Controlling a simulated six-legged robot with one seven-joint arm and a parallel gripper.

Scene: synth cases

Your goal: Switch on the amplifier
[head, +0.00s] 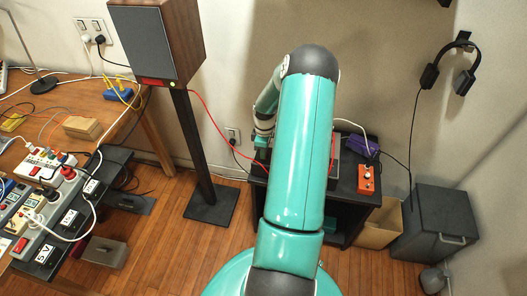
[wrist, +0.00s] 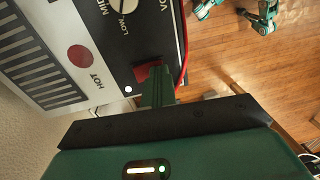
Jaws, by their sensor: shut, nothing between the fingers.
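The amplifier (wrist: 110,40) fills the upper left of the wrist view. Its black and white front carries dial lettering, a pale knob (wrist: 124,4) and a red round spot marked HOT (wrist: 81,55). A red switch (wrist: 147,72) sits near the panel's edge, beside a small bright white dot (wrist: 128,89); I cannot tell whether that is a lit lamp. My gripper (wrist: 157,82) is shut and empty, its green fingers at the red switch, partly covering it. Contact is unclear. In the head view my arm hides most of the amplifier, and my gripper (head: 262,142) is small at the arm's left.
A black stand (head: 350,200) bears an orange pedal (head: 368,178) and a purple item (head: 361,147). A speaker (head: 160,45) stands on a pole at left. A cluttered bench (head: 120,118) is far left; a grey bin (head: 440,220) is right. A red cable runs toward the stand.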

